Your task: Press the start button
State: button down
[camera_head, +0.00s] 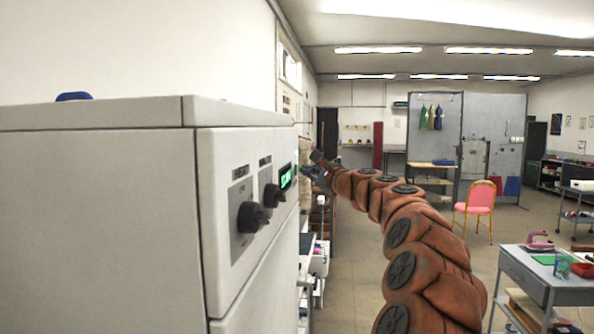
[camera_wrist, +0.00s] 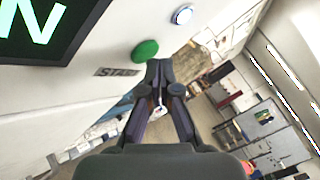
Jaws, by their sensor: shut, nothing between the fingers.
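The round green button (camera_wrist: 145,51) is on the white panel of the machine (camera_head: 90,215), beside a label (camera_wrist: 118,72) reading START. My gripper (camera_wrist: 160,66) is shut and empty, its fingertips just right of and below the green button in the wrist view. I cannot tell whether they touch the panel. In the head view my gripper (camera_head: 309,168) is at the far end of the machine's front, past the green display (camera_head: 285,178). The button is too small to make out clearly there.
A white-and-blue round button (camera_wrist: 182,15) is above and right of the green one in the wrist view. Two dark knobs (camera_head: 250,217) (camera_head: 272,195) stick out of the panel nearer the head camera. A pink chair (camera_head: 480,198) and a grey cart (camera_head: 540,275) stand to the right.

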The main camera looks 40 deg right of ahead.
jog(key=shift+s+d, duration=0.2)
jog(key=shift+s, duration=0.1)
jog(key=shift+s+d+p, duration=0.45)
jog(key=shift+s+d, duration=0.35)
jog(key=shift+s, duration=0.2)
jog(key=shift+s+d+p, duration=0.45)
jog(key=shift+s+d, duration=0.3)
jog(key=shift+s, duration=0.2)
